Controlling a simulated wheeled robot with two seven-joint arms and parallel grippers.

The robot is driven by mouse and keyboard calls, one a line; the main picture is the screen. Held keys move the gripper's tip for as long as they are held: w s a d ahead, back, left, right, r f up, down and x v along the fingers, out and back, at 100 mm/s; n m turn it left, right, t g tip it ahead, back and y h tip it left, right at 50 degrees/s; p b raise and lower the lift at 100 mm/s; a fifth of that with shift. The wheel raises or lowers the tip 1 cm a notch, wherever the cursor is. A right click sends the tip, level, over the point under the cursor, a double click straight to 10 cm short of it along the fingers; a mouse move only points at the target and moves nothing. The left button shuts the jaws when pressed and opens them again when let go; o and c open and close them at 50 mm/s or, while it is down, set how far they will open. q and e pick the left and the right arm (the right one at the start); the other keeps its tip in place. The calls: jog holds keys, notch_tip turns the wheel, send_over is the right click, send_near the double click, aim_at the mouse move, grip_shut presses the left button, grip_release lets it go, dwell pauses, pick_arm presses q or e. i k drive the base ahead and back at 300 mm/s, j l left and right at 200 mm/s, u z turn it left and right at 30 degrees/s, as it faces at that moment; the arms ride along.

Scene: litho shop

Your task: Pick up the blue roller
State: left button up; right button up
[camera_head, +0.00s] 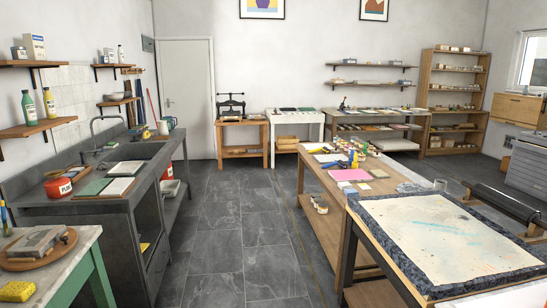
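A small blue object (354,159), which looks like the blue roller, is on the long wooden worktable (330,181) right of the centre. It is small and far off, so its exact shape and handle are hard to make out. Yellow pieces (341,164) lie close beside it. Neither my left nor my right gripper shows in the head view.
A pink sheet (351,175) lies on the worktable near the blue object. A grey sink counter (70,207) lines the left. The tiled floor (225,235) between is clear.

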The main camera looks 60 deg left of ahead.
aim_at(330, 164)
jog(key=u, duration=1.75)
